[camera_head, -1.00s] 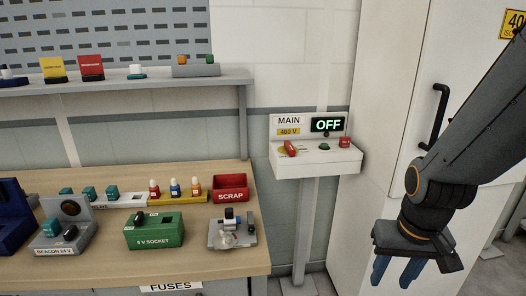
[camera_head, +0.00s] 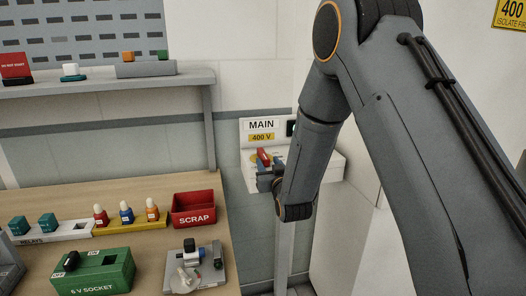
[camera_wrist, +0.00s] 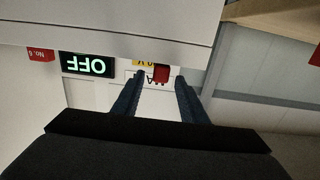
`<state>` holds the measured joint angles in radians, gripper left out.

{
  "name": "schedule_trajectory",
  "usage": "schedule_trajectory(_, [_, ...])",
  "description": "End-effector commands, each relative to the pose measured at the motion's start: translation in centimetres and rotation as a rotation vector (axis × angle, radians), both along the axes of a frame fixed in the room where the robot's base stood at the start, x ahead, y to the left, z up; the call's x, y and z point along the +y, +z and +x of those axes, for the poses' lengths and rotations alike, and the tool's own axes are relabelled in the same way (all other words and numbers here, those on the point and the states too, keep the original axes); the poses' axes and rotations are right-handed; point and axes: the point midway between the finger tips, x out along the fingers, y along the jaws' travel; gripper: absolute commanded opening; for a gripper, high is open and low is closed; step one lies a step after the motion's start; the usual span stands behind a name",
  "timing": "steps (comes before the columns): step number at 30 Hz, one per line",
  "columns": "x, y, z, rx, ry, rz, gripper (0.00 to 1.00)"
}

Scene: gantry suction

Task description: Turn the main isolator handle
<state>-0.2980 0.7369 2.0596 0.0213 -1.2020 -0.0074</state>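The red isolator handle (camera_head: 263,157) sits on the white MAIN 400 V box (camera_head: 328,165). It also shows in the wrist view (camera_wrist: 161,73), where the picture is upside down. My gripper (camera_head: 268,180) is at the box, just in front of the handle. In the wrist view its two blue fingers (camera_wrist: 160,82) are apart, with the handle between or just beyond their tips. I cannot tell whether they touch it. The display (camera_wrist: 87,65) reads OFF in the wrist view; my arm hides most of it in the head view.
A red block marked No. 6 (camera_wrist: 41,55) is beside the display. The wooden bench (camera_head: 150,235) on the left holds a red SCRAP bin (camera_head: 194,208), a green 6 V socket box (camera_head: 100,275) and a grey fixture (camera_head: 195,265). A shelf (camera_head: 110,84) runs above.

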Motion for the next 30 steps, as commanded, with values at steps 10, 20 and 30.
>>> schedule_trajectory(10, [1.2, 0.3, 3.2, -0.025, 0.003, 0.007, 0.39])
schedule_trajectory(20, [2.3, 0.2, 7.1, -0.023, 0.002, 0.007, 0.39])
schedule_trajectory(30, [2.4, 0.2, 7.7, -0.023, 0.002, 0.007, 0.39])
